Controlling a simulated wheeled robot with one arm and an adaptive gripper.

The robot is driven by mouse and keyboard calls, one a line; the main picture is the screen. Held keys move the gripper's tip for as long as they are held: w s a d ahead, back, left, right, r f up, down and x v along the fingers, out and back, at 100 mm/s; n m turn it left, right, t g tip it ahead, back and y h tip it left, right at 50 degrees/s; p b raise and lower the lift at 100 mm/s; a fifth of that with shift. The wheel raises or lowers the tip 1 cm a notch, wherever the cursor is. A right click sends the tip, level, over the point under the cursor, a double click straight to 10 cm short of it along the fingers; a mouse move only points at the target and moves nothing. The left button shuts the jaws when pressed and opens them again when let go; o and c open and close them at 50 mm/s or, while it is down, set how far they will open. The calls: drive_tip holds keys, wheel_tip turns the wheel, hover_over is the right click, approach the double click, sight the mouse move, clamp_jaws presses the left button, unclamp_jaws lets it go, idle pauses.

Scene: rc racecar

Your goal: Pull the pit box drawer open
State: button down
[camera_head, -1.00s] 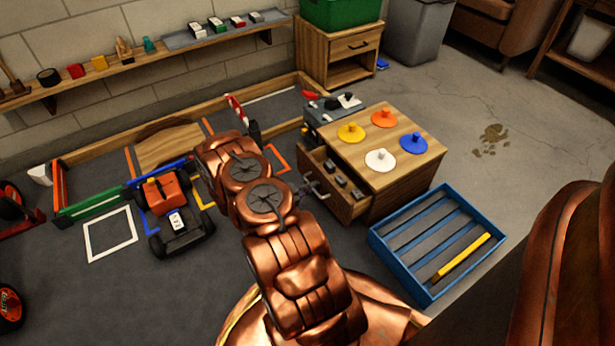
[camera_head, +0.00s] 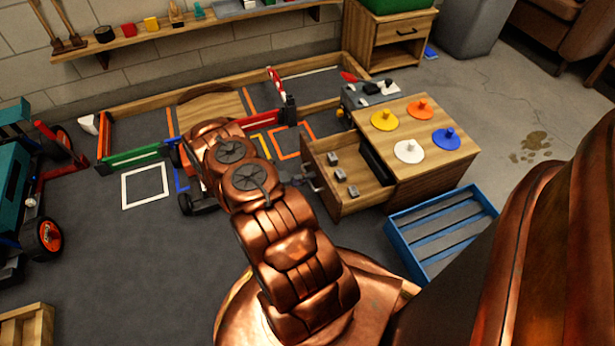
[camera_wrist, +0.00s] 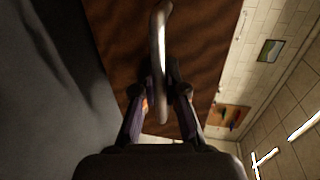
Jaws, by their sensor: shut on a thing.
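The pit box (camera_head: 440,166) is a wooden cabinet with yellow, orange, blue and white knobbed discs on its top. Its drawer (camera_head: 362,197) is pulled out to the left, and several small grey blocks show inside it. My gripper (camera_head: 312,186) is at the drawer's front, partly hidden by my copper arm. In the wrist view, my gripper (camera_wrist: 160,95) has its fingers on either side of the metal handle (camera_wrist: 159,40) and is shut on it.
A blue slatted crate (camera_head: 445,232) stands on the floor right of the open drawer. A toy car (camera_head: 198,203) is mostly hidden behind my arm. A low wooden-walled track area (camera_head: 150,114) lies at the back, and a large teal vehicle (camera_head: 14,190) stands at the left.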

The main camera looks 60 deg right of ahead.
drive_tip(key=shift+w, duration=0.15)
drive_tip(key=c, duration=1.2)
unclamp_jaws()
drive_tip(key=v, duration=1.2)
drive_tip(key=shift+r, duration=0.1)
